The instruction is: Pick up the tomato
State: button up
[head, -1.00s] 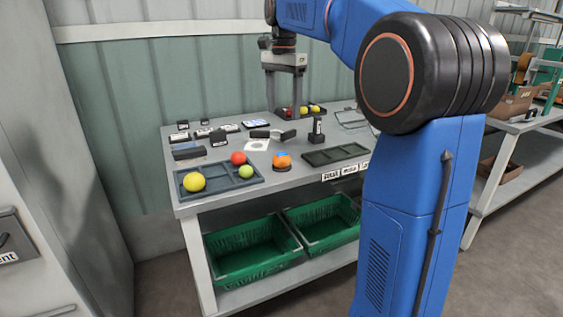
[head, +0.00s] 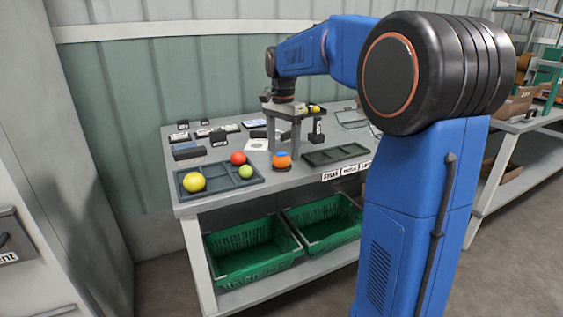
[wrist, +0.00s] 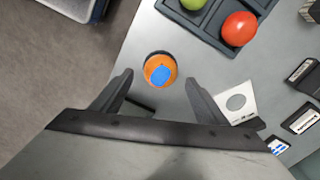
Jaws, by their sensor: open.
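My gripper (head: 284,147) is open and empty, pointing down at this tomato. In the wrist view the tomato lies between and just beyond the line of the two fingertips (wrist: 158,78), with no contact visible. A yellow tomato (head: 194,182), a red tomato (head: 238,158) and a green tomato (head: 246,171) lie in a dark compartment tray (head: 220,185) left of it.
An empty dark tray (head: 335,155) lies to the right. Several small labelled boxes (head: 187,153) and a white card with a ring (wrist: 236,101) lie behind. Two green crates (head: 240,258) stand on the shelf below.

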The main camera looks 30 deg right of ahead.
jog(key=shift+f, duration=1.45)
jog(key=c, duration=0.8)
jog(key=shift+c, duration=0.2)
jog(key=shift+r, duration=0.15)
